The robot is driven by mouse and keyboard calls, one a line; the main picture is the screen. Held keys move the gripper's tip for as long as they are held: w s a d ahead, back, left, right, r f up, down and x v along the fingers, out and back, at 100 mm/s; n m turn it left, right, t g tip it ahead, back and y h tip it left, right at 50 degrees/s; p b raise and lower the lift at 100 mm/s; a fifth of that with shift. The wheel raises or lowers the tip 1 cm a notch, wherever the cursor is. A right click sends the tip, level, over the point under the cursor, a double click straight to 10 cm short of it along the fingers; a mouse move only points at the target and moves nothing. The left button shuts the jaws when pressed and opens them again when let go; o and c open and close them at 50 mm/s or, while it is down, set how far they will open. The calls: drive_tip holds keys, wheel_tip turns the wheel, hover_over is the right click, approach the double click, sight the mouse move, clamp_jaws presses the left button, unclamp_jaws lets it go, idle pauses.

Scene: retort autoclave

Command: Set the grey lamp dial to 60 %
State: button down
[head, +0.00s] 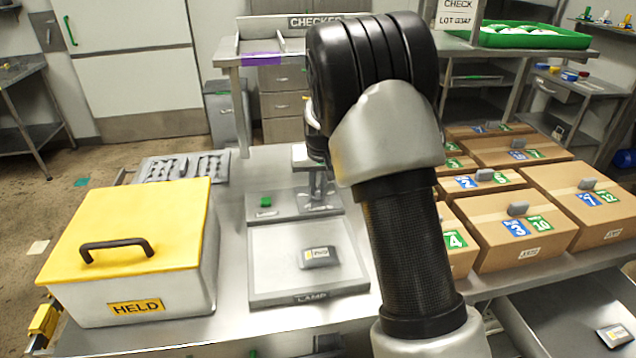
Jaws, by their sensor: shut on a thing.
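The lamp station, a grey panel (262,290) with a LAMP label on its front edge, stands on the steel table. A low grey control plate (285,213) with a green button (265,202) lies just behind it. My gripper (318,197) points down at the right part of this plate, partly hidden behind my arm. It is shut on what appears to be the grey lamp dial, which is mostly covered by the fingers. The dial's scale and its setting cannot be read in this view.
Several cardboard cartons (525,240) fill the right side. A CHECKED rack (290,50) stands behind.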

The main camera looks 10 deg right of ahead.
idle(0.4)
drive_tip(key=c, duration=1.8)
unclamp_jaws()
drive_tip(key=p+v, duration=0.1)
drive_tip(key=v, duration=1.6)
drive_tip(key=shift+r+p, duration=0.3)
drive_tip(key=shift+p, duration=0.05)
drive_tip(key=s+r+y+p, duration=0.1)
drive_tip(key=s+r+p, duration=0.2)
drive_tip(key=s+r, duration=0.4)
drive_tip(key=s+r+p, duration=0.4)
drive_tip(key=s+r, duration=0.2)
drive_tip(key=s, duration=0.4)
drive_tip(key=s+t+p, duration=0.1)
drive_tip(key=s+p, duration=0.3)
drive_tip(key=s, duration=1)
drive_tip(key=shift+s+d+r+n+h, duration=0.2)
drive_tip(key=shift+d+r+n+h, duration=0.1)
drive_tip(key=shift+d+n, duration=0.1)
